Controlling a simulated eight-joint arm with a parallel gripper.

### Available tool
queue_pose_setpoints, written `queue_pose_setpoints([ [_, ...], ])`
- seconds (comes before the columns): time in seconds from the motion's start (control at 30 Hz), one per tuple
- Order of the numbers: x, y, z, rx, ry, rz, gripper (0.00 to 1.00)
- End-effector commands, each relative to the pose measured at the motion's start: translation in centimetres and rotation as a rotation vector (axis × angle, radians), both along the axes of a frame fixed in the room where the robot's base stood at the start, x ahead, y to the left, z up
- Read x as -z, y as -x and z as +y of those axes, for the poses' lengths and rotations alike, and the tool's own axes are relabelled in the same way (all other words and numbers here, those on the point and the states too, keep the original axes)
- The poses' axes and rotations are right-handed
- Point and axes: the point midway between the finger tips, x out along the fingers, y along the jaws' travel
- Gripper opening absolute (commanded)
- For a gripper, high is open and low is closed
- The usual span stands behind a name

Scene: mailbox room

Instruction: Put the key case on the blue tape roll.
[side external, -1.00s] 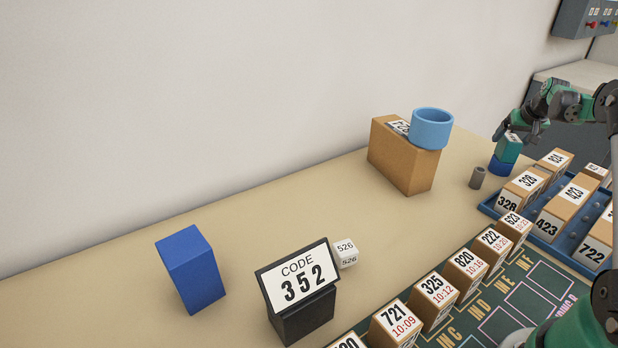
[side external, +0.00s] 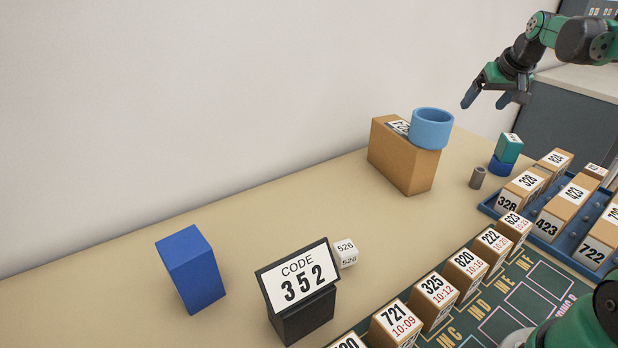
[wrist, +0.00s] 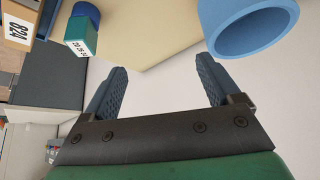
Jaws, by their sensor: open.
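The teal key case (side external: 508,147), a small block with a white label on top, sits upright on the blue tape roll (side external: 501,167) at the back right of the table. In the wrist view the key case (wrist: 81,37) shows at the upper left, with part of the blue tape roll (wrist: 88,12) beyond it. My gripper (side external: 488,98) is open and empty, above and to the left of the key case, and apart from it. The open fingers (wrist: 162,66) also show in the wrist view with nothing between them.
A light blue cup-like ring (side external: 432,128) stands on a brown box (side external: 403,158), below and left of my gripper. A grey cylinder (side external: 478,178) stands near the tape roll. A blue tray (side external: 487,205) holds several numbered boxes. The left back of the table is mostly clear.

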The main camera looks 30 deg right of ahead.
Motion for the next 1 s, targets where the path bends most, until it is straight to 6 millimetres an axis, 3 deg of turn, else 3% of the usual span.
queue_pose_setpoints([
  [0.03, -0.2, -0.6, 4.4, -0.076, 0.005, -0.004, 0.84],
  [0.2, 0.7, 0.6, 16.1, -0.285, 0.014, -0.030, 0.84],
  [0.3, 2.1, 2.4, 21.2, -0.397, 0.017, -0.045, 0.84],
  [0.4, 3.6, 4.2, 24.6, -0.483, 0.016, -0.059, 0.84],
  [0.6, 5.3, 6.1, 27.4, -0.563, 0.014, -0.073, 0.84],
  [1.0, 5.4, 6.2, 27.6, -0.567, 0.014, -0.074, 0.84],
])
